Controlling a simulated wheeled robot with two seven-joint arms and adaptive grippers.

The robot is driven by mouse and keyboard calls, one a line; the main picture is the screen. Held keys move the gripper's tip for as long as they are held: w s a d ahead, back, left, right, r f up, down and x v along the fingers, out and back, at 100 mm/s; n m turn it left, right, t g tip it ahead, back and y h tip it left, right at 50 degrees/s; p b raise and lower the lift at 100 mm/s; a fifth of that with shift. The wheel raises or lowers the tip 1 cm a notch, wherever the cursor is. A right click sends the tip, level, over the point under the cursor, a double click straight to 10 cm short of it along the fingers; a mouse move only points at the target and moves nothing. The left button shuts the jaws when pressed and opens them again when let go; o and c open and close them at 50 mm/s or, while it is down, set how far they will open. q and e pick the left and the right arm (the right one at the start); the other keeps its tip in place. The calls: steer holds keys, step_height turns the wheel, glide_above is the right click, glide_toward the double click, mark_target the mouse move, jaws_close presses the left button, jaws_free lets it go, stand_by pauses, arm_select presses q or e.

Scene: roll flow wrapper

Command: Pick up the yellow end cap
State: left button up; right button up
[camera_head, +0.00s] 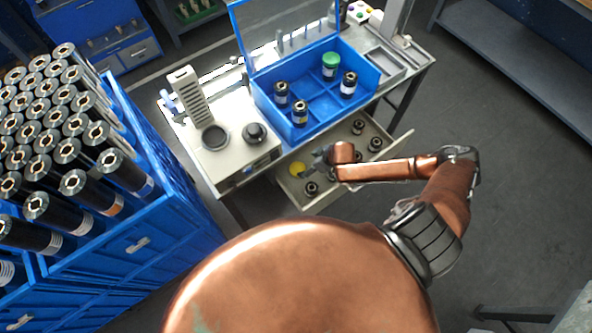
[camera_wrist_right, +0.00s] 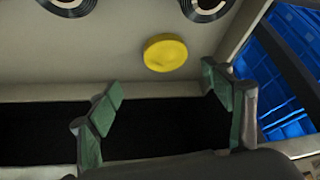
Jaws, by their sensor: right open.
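The yellow end cap (camera_head: 297,168) lies in the open drawer (camera_head: 318,205) below the worktop, near the drawer's left end. In the right wrist view the yellow end cap (camera_wrist_right: 165,53) is a round yellow disc on the drawer floor, lying ahead of the fingertips and between their lines. My right gripper (camera_head: 318,160) is over the drawer, just right of the cap. My left gripper is not in view.
Several dark caps (camera_head: 311,188) stand in the same drawer. A blue divided box (camera_head: 330,110) with an open lid sits on the worktop, holding several rolls. A grey machine (camera_head: 225,160) stands left of it. Blue crates (camera_head: 150,230) of black rolls fill the left.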

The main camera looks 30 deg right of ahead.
mark_target(298, 169)
steer(key=x, duration=0.2)
steer(key=b+x, duration=0.1)
steer(key=x, duration=0.2)
steer(key=a+b+x, duration=0.1)
steer(key=x, duration=0.2)
steer(key=shift+s, duration=0.25)
steer(key=shift+d, duration=0.1)
steer(key=shift+c, duration=0.5)
steer(key=c, duration=0.8)
